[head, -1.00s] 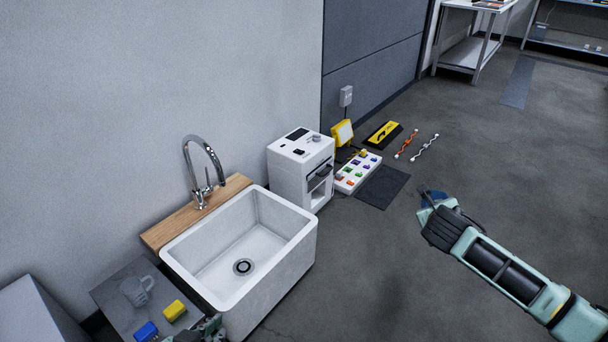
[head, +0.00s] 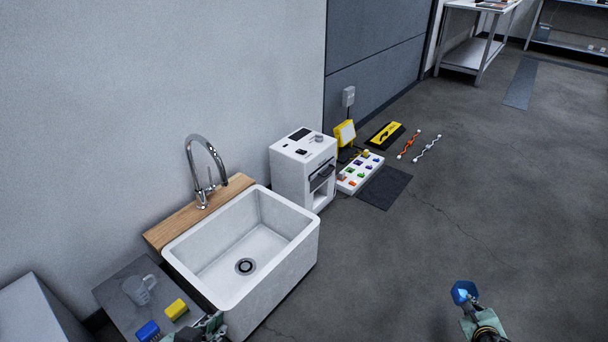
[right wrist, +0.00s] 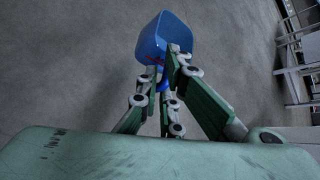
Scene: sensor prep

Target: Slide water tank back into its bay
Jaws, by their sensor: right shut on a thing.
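A blue open-topped container, seemingly the water tank (head: 465,291), is held at the lower right of the head view; it also shows at the top of the right wrist view (right wrist: 160,42). My right gripper (head: 468,312) is shut on it, with its fingers at the tank's near end (right wrist: 163,78). The tank is out over bare floor, apart from the white machine (head: 290,176). That machine stands right of the sink and has an open recess in its front. My left gripper (head: 212,326) is partly in view at the bottom edge; its fingers are unclear.
A white sink (head: 308,238) with a tap stands left of the machine. A grey side table (head: 118,297) holds a clear jug, a yellow block and a blue block. A tray of coloured pieces (head: 352,184) and a dark mat (head: 385,188) lie right of the machine.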

